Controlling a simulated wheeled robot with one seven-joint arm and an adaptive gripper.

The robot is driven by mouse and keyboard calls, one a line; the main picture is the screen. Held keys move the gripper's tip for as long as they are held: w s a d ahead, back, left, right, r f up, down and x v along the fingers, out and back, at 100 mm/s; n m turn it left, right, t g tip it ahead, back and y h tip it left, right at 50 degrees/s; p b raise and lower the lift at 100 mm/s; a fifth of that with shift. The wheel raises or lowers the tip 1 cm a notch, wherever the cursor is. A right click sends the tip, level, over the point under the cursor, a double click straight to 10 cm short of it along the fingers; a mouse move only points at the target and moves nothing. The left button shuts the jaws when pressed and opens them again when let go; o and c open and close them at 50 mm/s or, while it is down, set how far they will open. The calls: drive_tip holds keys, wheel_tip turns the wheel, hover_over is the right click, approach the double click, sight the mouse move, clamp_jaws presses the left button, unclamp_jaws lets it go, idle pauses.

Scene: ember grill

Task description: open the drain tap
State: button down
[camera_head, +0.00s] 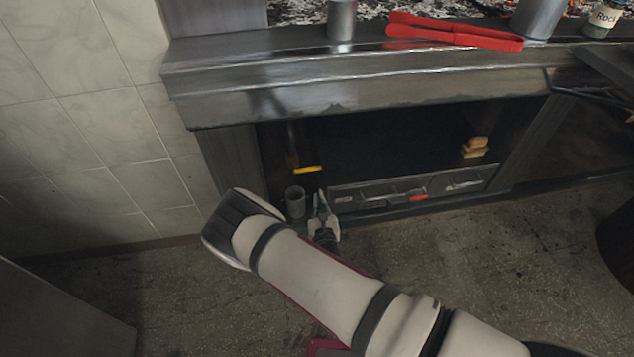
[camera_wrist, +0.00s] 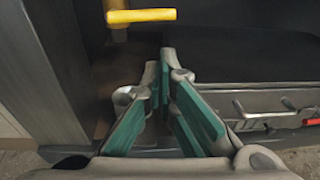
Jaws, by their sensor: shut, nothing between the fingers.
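The drain tap is a yellow lever handle (camera_head: 307,169) on a dark vertical pipe (camera_head: 292,145) inside the left end of the open bay under the grill. The handle lies roughly level, pointing right. In the wrist view the yellow handle (camera_wrist: 142,16) is at the top, beyond my fingertips, with its left end over the pipe. My gripper (camera_head: 321,198) is at the front of the bay, below the handle and slightly right of it. In the wrist view my gripper (camera_wrist: 165,62) has its green-padded fingers shut and empty, apart from the handle.
A grey cylinder (camera_head: 295,201) stands just left of my gripper. A grey tray or rack (camera_head: 370,197) runs along the bay's lower front to the right. The bay's left side panel (camera_wrist: 45,75) is close to my fingers. Red tongs (camera_head: 455,34) lie on the ledge above.

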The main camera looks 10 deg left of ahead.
drive_tip(key=f, duration=0.2)
drive_tip(key=s+f+n+y, duration=0.1)
drive_tip(key=shift+a+g, duration=0.25)
drive_tip(key=shift+g, duration=0.05)
drive_tip(key=shift+w, duration=0.1)
drive_tip(key=b+x, duration=0.5)
drive_tip(key=x, duration=0.5)
drive_tip(key=shift+s+r, duration=0.25)
drive_tip(key=shift+r, duration=0.75)
drive_tip(key=shift+s+r, duration=0.25)
drive_tip(key=shift+r, duration=0.8)
